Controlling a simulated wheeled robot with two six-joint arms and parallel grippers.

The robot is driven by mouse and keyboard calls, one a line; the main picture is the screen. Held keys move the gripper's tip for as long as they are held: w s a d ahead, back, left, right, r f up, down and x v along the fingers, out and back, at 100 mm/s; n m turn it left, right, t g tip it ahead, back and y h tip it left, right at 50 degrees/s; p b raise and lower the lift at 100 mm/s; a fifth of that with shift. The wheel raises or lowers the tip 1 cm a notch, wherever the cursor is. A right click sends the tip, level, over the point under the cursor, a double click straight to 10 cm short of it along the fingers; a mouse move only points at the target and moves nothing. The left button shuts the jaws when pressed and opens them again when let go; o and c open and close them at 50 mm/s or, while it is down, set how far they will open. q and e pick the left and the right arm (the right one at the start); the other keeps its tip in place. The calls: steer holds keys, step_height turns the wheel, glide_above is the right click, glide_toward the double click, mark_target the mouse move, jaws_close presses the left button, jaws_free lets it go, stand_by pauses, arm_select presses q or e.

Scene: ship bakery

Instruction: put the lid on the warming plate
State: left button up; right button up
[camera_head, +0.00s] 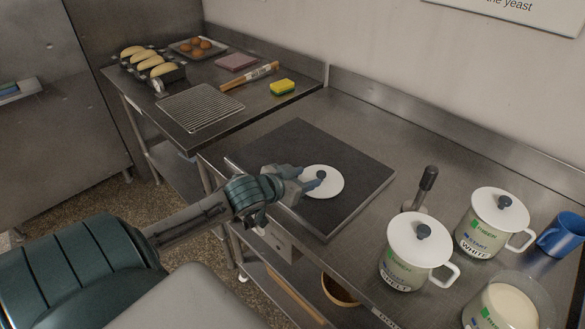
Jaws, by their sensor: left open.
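The white round lid (328,188) with a dark knob lies on the dark square warming plate (310,142), right of the plate's middle. It looks flat on the surface. My left gripper (313,179) reaches in from the left, low over the plate. It is open, with its fingertips at the lid's left side, close to the knob. I cannot tell whether they touch it. My right gripper is not in view.
Two lidded white pots (400,262) (478,235), a blue mug (562,236) and a dark-handled tool (427,180) stand right of the plate.

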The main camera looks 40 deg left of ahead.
arm_select(q)
steer(key=shift+p+v, duration=0.4)
steer(key=shift+v, duration=2)
